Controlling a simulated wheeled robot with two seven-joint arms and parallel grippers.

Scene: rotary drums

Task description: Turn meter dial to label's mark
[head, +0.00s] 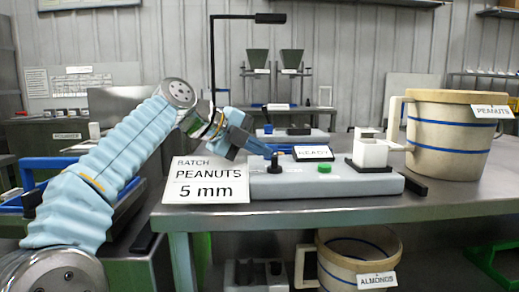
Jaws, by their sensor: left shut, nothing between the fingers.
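A grey meter unit (335,184) lies on the metal table. A small black dial knob (274,167) stands up at its left end; its scale is too small to read. The batch label (206,180), a white card left of the unit, reads "BATCH PEANUTS 5 mm". My left gripper (268,152) comes in from the upper left with its blue fingers shut and empty. Its tips are close above and beside the knob; I cannot tell whether they touch it. My right gripper is out of view.
The unit has a green button (324,169) and a "READY" display (313,153). A white cup-like block (370,153) stands at its right end. A large jug labelled PEANUTS (448,140) stands on the right; an ALMONDS jug (345,270) is below the table. A black lamp post (212,60) rises behind.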

